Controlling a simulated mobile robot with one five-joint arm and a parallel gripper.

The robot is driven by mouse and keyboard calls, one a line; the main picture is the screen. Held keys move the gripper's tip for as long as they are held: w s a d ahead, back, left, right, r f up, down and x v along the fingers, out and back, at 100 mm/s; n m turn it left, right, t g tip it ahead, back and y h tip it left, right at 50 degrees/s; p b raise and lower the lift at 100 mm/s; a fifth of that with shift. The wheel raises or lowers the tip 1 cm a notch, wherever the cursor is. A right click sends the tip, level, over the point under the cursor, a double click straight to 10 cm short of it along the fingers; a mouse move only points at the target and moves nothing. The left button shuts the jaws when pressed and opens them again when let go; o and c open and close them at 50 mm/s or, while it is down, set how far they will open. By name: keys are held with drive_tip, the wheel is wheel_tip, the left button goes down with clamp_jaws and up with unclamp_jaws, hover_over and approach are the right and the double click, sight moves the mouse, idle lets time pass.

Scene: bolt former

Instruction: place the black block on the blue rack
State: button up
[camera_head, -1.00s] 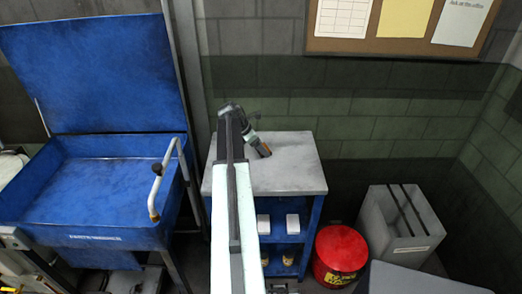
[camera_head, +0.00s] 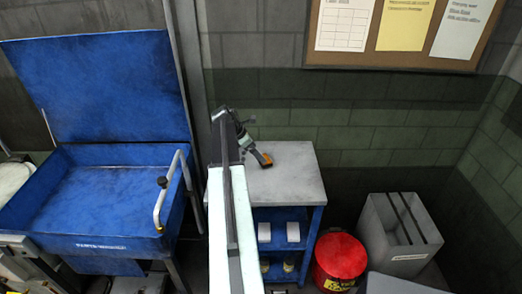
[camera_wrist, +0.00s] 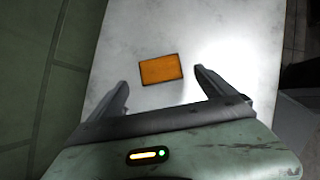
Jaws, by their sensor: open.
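A small block with an orange top face and dark edges lies flat on the pale grey top of the blue rack; this block (camera_wrist: 161,69) shows in the wrist view. I see no all-black block. The blue rack (camera_head: 318,215) stands against the wall in the head view. My gripper (camera_wrist: 160,77) is open, with one finger on each side of the block and a gap on both sides. In the head view my gripper (camera_head: 260,157) is at the rack top's back left part, small and partly merged with the block.
A blue parts washer (camera_head: 100,205) with a raised lid and a bent pipe stands left of the rack. A red can (camera_head: 340,255) and a grey bin (camera_head: 400,235) stand right of it. White boxes (camera_head: 293,232) sit on the rack's shelf. The rack top's right part is clear.

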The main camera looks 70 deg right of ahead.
drive_tip(key=p+v, duration=0.4)
drive_tip(key=v, duration=0.3)
drive_tip(key=shift+s+d, duration=0.1)
drive_tip(key=shift+s+f, duration=0.1)
